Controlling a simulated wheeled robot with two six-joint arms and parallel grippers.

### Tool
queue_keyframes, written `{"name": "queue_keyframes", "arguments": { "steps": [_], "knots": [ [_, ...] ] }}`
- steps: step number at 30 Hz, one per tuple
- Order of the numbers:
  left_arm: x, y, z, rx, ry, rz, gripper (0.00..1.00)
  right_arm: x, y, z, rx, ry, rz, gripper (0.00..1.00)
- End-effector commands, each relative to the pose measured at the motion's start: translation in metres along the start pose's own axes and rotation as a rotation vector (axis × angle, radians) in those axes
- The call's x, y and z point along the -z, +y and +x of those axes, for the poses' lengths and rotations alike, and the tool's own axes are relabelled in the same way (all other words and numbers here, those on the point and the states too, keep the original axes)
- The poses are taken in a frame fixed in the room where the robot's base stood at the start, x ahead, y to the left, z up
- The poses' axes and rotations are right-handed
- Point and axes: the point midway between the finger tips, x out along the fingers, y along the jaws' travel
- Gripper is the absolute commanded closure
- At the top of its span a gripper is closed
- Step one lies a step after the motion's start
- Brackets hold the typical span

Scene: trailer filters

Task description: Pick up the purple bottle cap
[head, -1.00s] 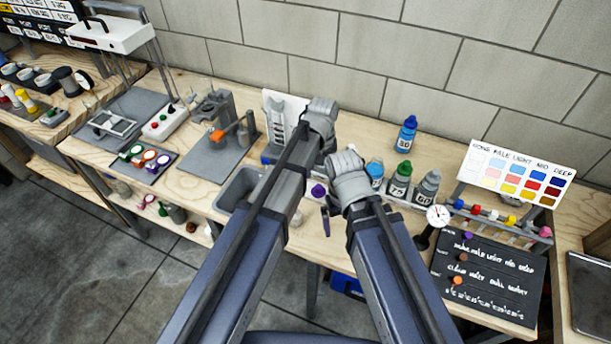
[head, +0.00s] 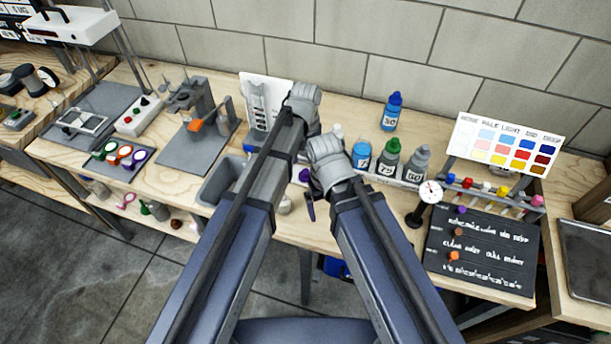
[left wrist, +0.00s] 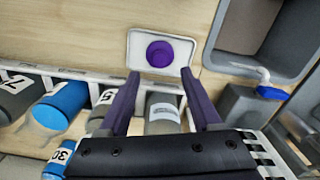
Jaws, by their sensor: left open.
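The purple bottle cap (left wrist: 160,54) lies on a small white tray (left wrist: 137,44) on the wooden bench. In the head view the cap (head: 304,175) shows in the gap between my forearms. My left gripper (left wrist: 160,73) is open in the left wrist view, its two dark purple fingers apart. The cap lies just beyond the fingertips, centred between them and not held. In the head view one dark purple finger of it (head: 309,207) shows below the cap; the rest is hidden by my arms. My right gripper cannot be made out.
A grey bin (left wrist: 246,25) is beside the cap's tray. A blue bottle (left wrist: 62,103) and grey bottles stand in a white rack. A small grey-capped jar (left wrist: 163,112) shows between the fingers. A dial gauge (head: 430,191) and black board (head: 485,245) are at right.

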Motion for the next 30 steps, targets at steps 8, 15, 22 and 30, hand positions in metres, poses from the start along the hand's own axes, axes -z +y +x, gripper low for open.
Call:
{"name": "queue_keyframes", "arguments": {
  "steps": [8,15,22,30],
  "knots": [
    [-0.005,-0.001,0.033,0.0,0.0,0.0,0.35,0.002,-0.003,0.033,0.0,0.0,0.0,0.0],
    [-0.005,-0.001,0.051,0.0,0.0,0.0,0.35,0.003,-0.005,0.051,0.0,0.0,0.0,0.0],
    [-0.005,-0.001,0.049,0.0,0.0,0.0,0.36,0.003,-0.005,0.049,0.0,0.0,0.0,0.0],
    [-0.005,-0.001,0.049,0.0,0.0,0.0,0.66,0.003,-0.005,0.049,0.0,0.0,0.0,0.0]
  ]
}}
